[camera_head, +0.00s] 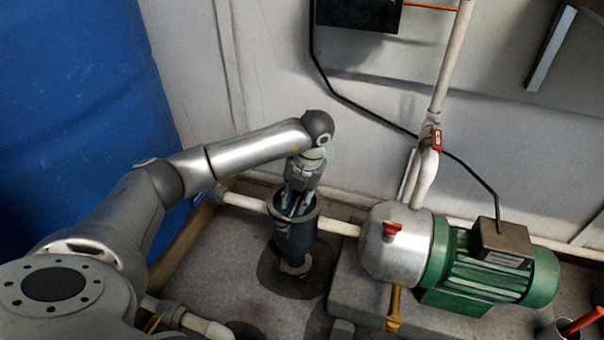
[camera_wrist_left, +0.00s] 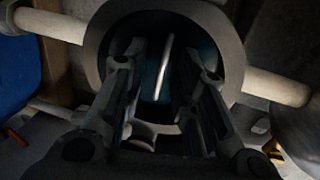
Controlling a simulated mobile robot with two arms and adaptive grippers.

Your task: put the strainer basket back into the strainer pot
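The strainer pot (camera_head: 294,244) is a dark upright cylinder with an open top, set in a pale pipe line left of the pump. My left gripper (camera_head: 296,207) points down into its mouth. In the left wrist view the pot's round rim (camera_wrist_left: 98,40) surrounds the fingers. Between the fingers is a thin pale bar, which looks like the handle of the strainer basket (camera_wrist_left: 163,68), with teal behind it inside the pot. The left gripper (camera_wrist_left: 165,62) is open, with a gap on each side of the bar. The basket's lower part is hidden. My right gripper is not in view.
A green pump (camera_head: 480,272) with a silver housing (camera_head: 391,246) stands close right of the pot. Pale pipes (camera_head: 245,202) join the pot on both sides. A blue barrel (camera_head: 80,110) stands at left. A cup with an orange handle (camera_head: 580,322) is at lower right.

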